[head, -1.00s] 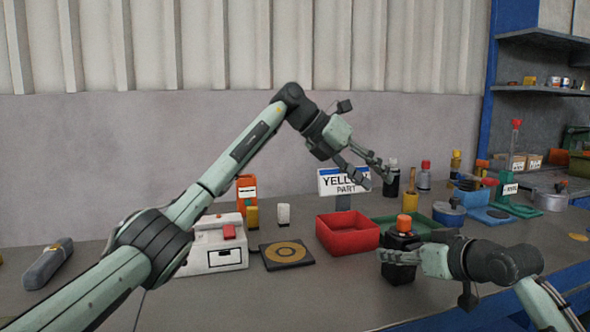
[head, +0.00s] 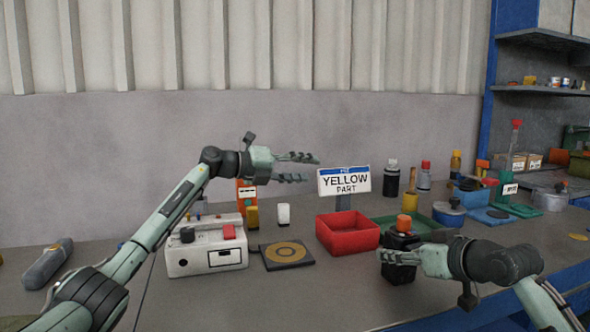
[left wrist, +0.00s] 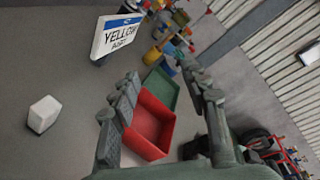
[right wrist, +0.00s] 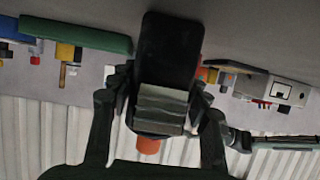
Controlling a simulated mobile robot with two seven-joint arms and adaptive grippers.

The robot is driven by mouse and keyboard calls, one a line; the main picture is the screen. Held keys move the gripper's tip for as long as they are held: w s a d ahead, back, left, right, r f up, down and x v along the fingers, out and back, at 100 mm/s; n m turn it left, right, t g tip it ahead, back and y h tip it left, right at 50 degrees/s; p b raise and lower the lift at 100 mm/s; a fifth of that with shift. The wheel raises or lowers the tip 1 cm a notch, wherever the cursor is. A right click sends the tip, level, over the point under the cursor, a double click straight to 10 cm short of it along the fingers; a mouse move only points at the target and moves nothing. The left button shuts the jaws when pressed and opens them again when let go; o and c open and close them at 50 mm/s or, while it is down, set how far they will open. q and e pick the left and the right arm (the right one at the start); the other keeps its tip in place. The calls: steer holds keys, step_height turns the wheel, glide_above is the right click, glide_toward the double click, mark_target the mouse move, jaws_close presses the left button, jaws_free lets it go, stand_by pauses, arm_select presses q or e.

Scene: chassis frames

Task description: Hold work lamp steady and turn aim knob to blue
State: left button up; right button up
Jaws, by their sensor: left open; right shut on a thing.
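The work lamp (head: 399,273) looks like a squat black body standing upright on the bench, with an orange knob (head: 404,222) on top. My right gripper (head: 388,257) is shut around the black body from the right. In the right wrist view the dark body (right wrist: 168,45) sits between the fingers, and the orange knob (right wrist: 148,145) shows below it. My left gripper (head: 312,168) is open and empty in the air, left of the sign and well apart from the lamp. I cannot make out any marks on the knob.
A sign (head: 344,181) reading "YELLOW PART" stands behind a red bin (head: 348,234). A green tray (head: 431,226) lies behind the lamp. A white box (head: 206,250) and a black plate (head: 287,265) are on the left. The bench front is clear.

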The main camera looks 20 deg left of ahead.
arm_select(q)
steer(key=shift+w+a+f+n+t, duration=0.15)
steer(key=shift+a+n+t, duration=0.35)
steer(key=shift+a, duration=0.65)
steer(key=s+d+r+n+t+h, duration=0.1)
steer(key=s+d+r+n+t, duration=0.2)
steer(key=r, duration=0.5)
steer(key=s+d+r+n+t+h, duration=0.1)
steer(key=s+r+n+t, duration=0.1)
steer(key=r+n, duration=0.4)
steer(key=s+d+r+n+t, duration=0.1)
steer(key=s+r+n+t, duration=0.2)
steer(key=r, duration=0.6)
steer(key=n+g+y, duration=0.4)
steer(key=n+g, duration=0.7)
steer(key=n, duration=0.1)
glide_toward(404, 217)
steer(key=x, duration=1)
steer(key=shift+w, duration=0.1)
steer(key=shift+c, duration=0.5)
